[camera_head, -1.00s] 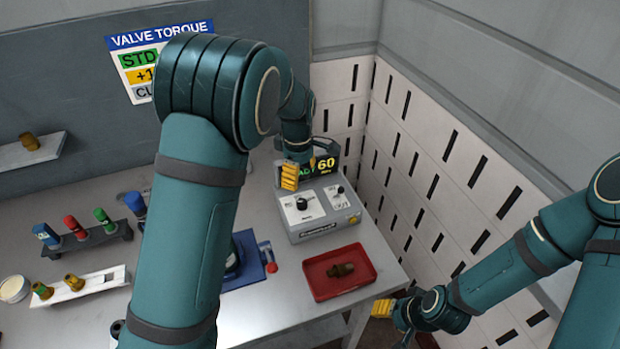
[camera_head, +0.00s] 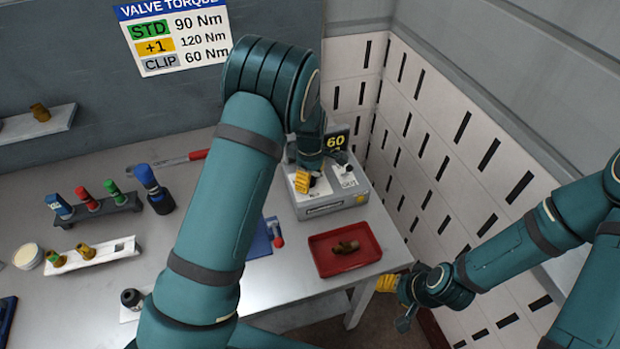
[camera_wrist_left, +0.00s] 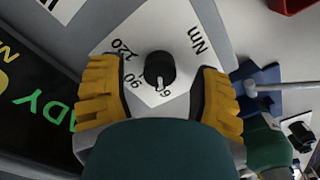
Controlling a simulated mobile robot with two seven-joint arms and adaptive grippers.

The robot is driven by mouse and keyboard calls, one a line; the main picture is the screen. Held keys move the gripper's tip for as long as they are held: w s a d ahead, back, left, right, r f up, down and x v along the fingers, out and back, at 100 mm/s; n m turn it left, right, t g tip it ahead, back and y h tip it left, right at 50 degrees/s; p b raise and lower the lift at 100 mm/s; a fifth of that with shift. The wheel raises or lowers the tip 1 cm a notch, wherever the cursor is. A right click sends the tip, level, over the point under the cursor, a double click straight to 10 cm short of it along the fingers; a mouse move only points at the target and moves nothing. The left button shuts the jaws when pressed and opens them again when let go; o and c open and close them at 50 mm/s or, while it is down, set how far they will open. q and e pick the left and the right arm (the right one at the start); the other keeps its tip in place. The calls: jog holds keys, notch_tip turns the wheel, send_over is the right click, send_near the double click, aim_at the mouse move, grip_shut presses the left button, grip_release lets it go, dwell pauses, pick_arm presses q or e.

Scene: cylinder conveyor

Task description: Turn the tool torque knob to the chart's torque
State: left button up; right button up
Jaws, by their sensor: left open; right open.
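The torque knob (camera_wrist_left: 158,70) is black with a white pointer mark, on a white dial plate (camera_wrist_left: 150,35) marked 120, 90 and 60 Nm. The mark points towards 60. My left gripper (camera_head: 306,181) is open over the knob, with its yellow fingers on either side; I see no clear contact. In the head view it mostly covers the dial. The grey controller box (camera_head: 325,208) has a display (camera_head: 337,143) reading 60. The valve torque chart (camera_head: 175,38) lists STD 90, +1 120 and CLIP 60 Nm. My right gripper (camera_head: 388,284) is open and empty, right of the table.
A rack (camera_head: 105,207) of coloured tools, a white holder (camera_head: 95,257) and a blue stand (camera_head: 258,242) are to the left. A panelled wall (camera_head: 450,150) is close on the right.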

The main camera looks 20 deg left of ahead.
pick_arm(q)
jog(key=shift+f, duration=0.45)
grip_shut()
jog(key=shift+m, duration=0.4)
jog(key=m+b, duration=0.1)
jog(key=m, duration=0.3)
jog(key=shift+m+b, duration=0.4)
jog(key=m+b, duration=0.1)
jog(key=m, duration=0.5)
jog(key=shift+b, duration=0.4)
